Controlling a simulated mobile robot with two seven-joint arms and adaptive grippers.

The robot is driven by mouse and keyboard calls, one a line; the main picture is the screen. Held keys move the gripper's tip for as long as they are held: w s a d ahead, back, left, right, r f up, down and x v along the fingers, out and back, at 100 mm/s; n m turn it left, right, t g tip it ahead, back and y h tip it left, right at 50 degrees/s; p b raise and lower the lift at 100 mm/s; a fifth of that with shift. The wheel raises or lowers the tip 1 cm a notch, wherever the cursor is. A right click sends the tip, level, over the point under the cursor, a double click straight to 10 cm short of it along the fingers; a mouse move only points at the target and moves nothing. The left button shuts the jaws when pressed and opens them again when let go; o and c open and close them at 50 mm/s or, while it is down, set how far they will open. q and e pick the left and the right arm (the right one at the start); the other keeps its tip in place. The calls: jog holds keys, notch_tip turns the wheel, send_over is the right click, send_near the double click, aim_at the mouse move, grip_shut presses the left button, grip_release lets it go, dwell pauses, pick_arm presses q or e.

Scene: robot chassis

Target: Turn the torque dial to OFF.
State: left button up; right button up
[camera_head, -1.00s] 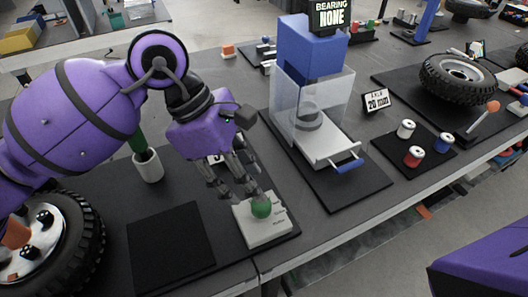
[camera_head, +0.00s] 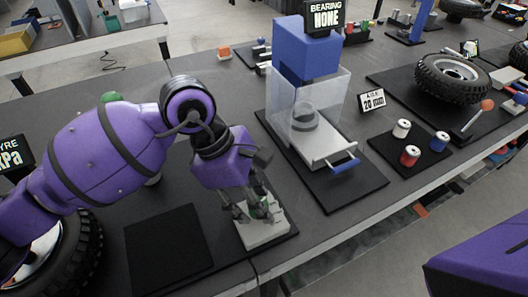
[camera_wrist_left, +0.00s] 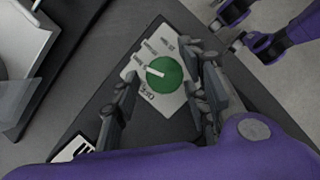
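The torque dial is a green round knob (camera_wrist_left: 165,74) with a white pointer bar, on a pale plate (camera_wrist_left: 140,66) with small printed labels. In the left wrist view the pointer points to the left side of the plate; the labels are too small to read surely. My left gripper (camera_head: 254,211) is over the dial, its fingers apart on either side of the knob. I cannot tell whether they touch it. In the head view the fingers partly hide the knob (camera_head: 263,206). My right arm shows at the head view's lower right, its gripper out of frame; dark finger parts (camera_wrist_left: 246,30) show in the wrist view.
A black mat (camera_head: 168,247) lies left of the dial plate. A blue press-like station (camera_head: 306,50) with a clear guard and a tray (camera_head: 328,145) stands to the right. Spools (camera_head: 410,155) and a tyre (camera_head: 452,78) are further right. The table's front edge is close to the dial.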

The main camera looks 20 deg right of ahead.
pick_arm(q)
jog(key=shift+r, duration=0.1)
jog(key=c, duration=0.9)
